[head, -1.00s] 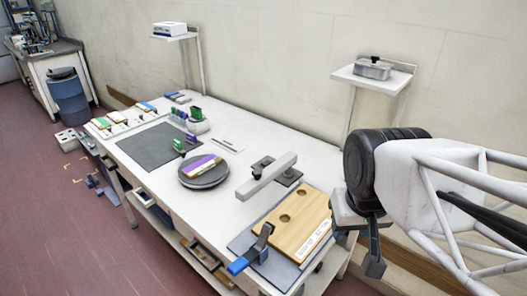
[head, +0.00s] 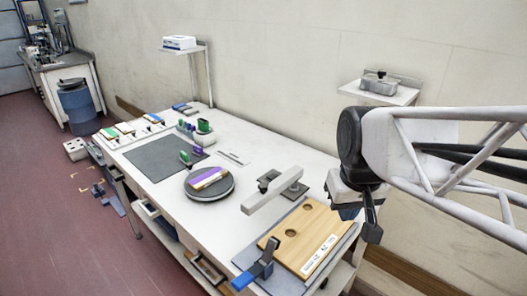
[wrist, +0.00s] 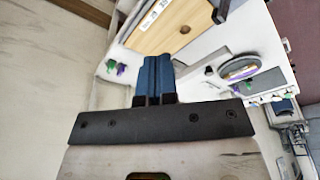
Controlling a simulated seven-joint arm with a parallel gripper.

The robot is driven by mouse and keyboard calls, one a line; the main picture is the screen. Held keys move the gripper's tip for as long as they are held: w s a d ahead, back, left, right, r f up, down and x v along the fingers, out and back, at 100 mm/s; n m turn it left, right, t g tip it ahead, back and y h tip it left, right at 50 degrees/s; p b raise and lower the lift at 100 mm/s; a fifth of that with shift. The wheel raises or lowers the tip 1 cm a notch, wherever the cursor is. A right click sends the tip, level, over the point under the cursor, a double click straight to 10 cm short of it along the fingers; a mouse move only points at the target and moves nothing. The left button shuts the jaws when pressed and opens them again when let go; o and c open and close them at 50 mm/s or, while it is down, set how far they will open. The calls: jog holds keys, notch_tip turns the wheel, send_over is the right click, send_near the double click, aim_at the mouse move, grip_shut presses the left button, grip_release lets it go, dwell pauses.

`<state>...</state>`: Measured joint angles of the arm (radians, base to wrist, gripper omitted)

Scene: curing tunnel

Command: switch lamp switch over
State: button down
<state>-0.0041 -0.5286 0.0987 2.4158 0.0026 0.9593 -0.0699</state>
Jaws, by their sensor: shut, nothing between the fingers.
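I cannot make out a part that is clearly the lamp switch. A pale lamp-like arm (head: 272,190) stands on a dark base plate on the white table (head: 225,228), with a small dark knob (head: 264,182) beside it; the arm also shows in the wrist view (wrist: 207,64). My gripper (head: 348,213) is over the table's right end, right of the wooden board (head: 304,236), and is partly hidden by my wrist. In the wrist view its blue fingers (wrist: 154,62) are together and empty, touching nothing visible.
A blue-handled clamp (head: 255,264) stands at the board's front edge. A round dark turntable (head: 209,186) carries a purple-and-wood block. A grey mat (head: 163,157) lies farther left. A wall shelf (head: 377,93) with a metal box stands behind my wrist.

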jog(key=w+a+r+n, duration=0.2)
jog(key=w, duration=1.2)
jog(key=n+g+y, duration=0.1)
jog(key=n+g, duration=0.2)
jog(key=n, duration=0.3)
send_over(270, 178)
jog(key=d, duration=0.2)
notch_tip(270, 178, down, 14)
jog(key=shift+w+a+f, duration=0.35)
jog(key=shift+w+f, duration=0.25)
jog(key=shift+w, duration=0.25)
jog(key=f, duration=0.4)
jog(key=s+f, duration=0.1)
jog(key=f, duration=0.4)
jog(key=a+f, duration=0.1)
jog(key=f, duration=0.3)
jog(key=shift+s+a+f, duration=0.1)
jog(key=shift+s+f, duration=0.05)
jog(key=shift+f, duration=0.25)
